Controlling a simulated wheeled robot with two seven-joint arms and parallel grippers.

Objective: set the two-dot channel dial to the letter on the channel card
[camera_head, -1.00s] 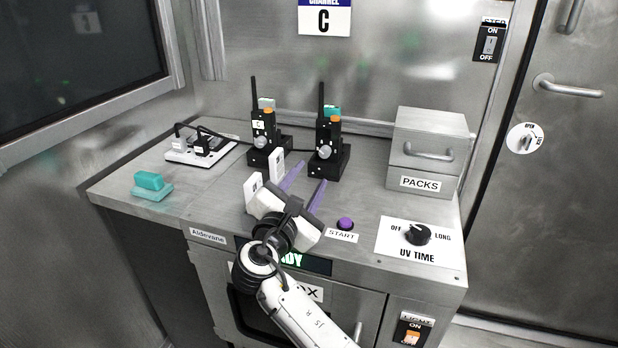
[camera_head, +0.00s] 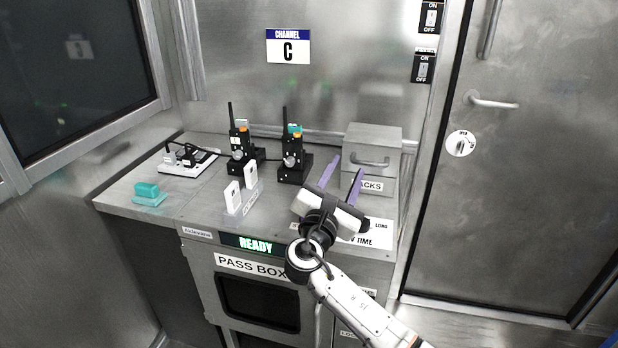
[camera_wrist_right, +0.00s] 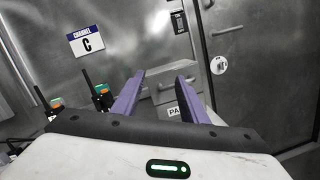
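The channel card (camera_head: 288,46) on the back wall shows the letter C; it is also in the right wrist view (camera_wrist_right: 86,43). Two black radio units stand on the counter, a left one (camera_head: 240,150) and a right one (camera_head: 292,162), each with a grey round dial low on its front. Their dots and dial settings are too small to read. My right gripper (camera_head: 343,178) is open and empty, right of the radios and in front of the PACKS box. Its purple fingers are apart in the wrist view (camera_wrist_right: 163,78). My left gripper is not in view.
The PACKS box (camera_head: 371,146) stands at the counter's right. White upright plates (camera_head: 233,196) stand in front of the radios. A teal block (camera_head: 148,190) and a power strip (camera_head: 186,160) lie to the left. My right arm partly covers the UV TIME panel (camera_head: 380,226).

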